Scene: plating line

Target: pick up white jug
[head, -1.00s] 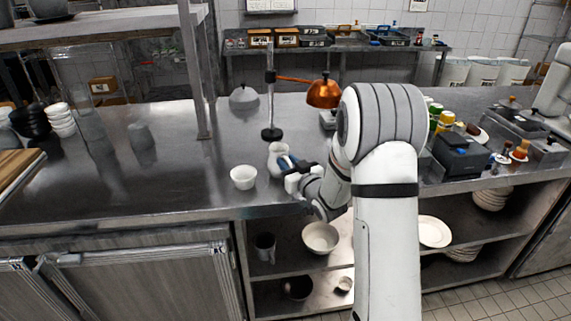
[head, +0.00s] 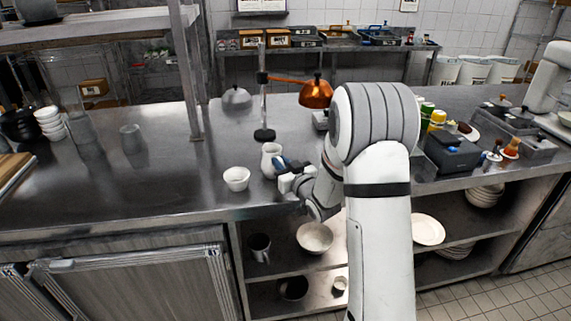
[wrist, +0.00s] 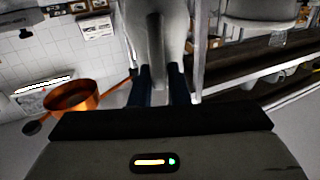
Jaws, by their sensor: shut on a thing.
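The white jug (head: 270,158) stands upright on the steel counter in the head view, just right of a white bowl. My gripper (head: 282,165) is at the jug's right side, its dark blue fingers shut on it. In the wrist view the jug (wrist: 158,35) fills the top middle, and the two fingers of my gripper (wrist: 160,88) close on a narrow part of it, likely its handle. In the head view I cannot tell whether the jug's base touches the counter.
A white bowl (head: 236,178) sits close to the left of the jug. A lamp stand (head: 264,134) with a copper shade (head: 316,93) rises behind it. Dark grey boxes (head: 452,152) stand on the right. The steel counter (head: 175,185) is clear at the left front.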

